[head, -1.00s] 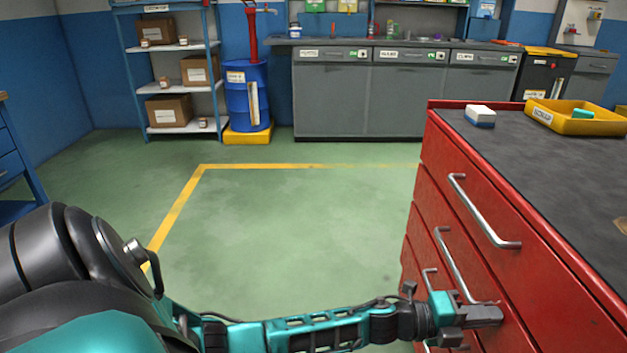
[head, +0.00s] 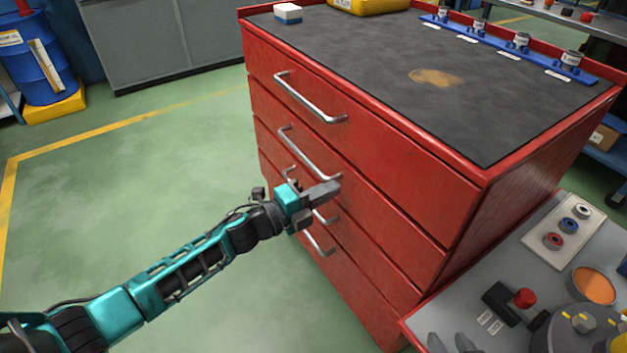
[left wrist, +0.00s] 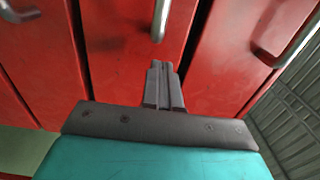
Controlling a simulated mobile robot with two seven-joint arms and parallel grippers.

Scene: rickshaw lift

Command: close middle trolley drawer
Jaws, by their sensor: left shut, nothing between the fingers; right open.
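The red trolley (head: 420,200) stands right of my left arm, with several stacked drawers and silver bar handles. All drawer fronts look nearly flush; I cannot tell small gaps. My left gripper (head: 333,188) is shut and empty, its fingertips at the trolley front by the lower end of the second handle from the top (head: 308,152). In the left wrist view, the shut fingers (left wrist: 164,70) point at a red drawer front (left wrist: 125,65), just below the end of its handle (left wrist: 162,20). Contact is unclear. The arm partly hides the lower handles. My right gripper is not in view.
A bench (head: 480,290) with a red-knobbed device and coloured rings adjoins the trolley at the lower right. A blue barrel (head: 42,62) stands at the far left. Green floor left of the trolley is clear. A white-blue block (head: 288,13) sits on the trolley top.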

